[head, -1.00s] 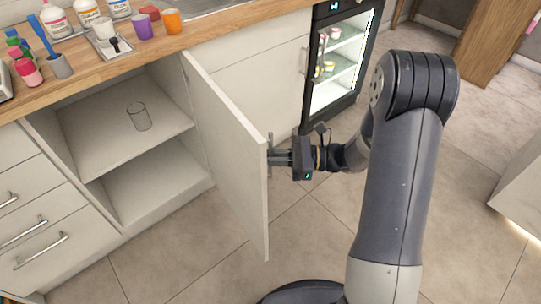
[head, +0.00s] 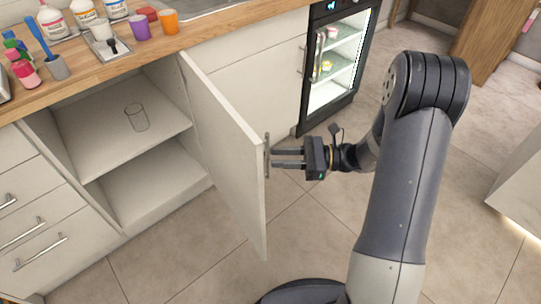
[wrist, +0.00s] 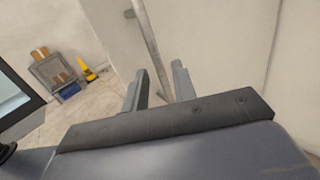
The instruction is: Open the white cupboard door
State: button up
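The white cupboard door (head: 222,140) stands swung wide open, hinged at its left edge under the worktop. Its upright bar handle (head: 267,156) is near the free edge. My gripper (head: 275,158) is just to the right of the handle, its two fingers apart and pointing at it.
Drawers (head: 38,225) with bar handles are left of the cupboard. A lit glass-fronted fridge (head: 340,60) stands to the right. Bottles and cups stand on the wooden worktop (head: 190,37). The tiled floor (head: 300,225) around the door is clear.

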jog(key=d, duration=0.7)
jog(key=shift+d+p, duration=0.15)
jog(key=shift+p, duration=0.15)
jog(key=b, duration=0.1)
send_over(268, 177)
jog(key=shift+w, duration=0.3)
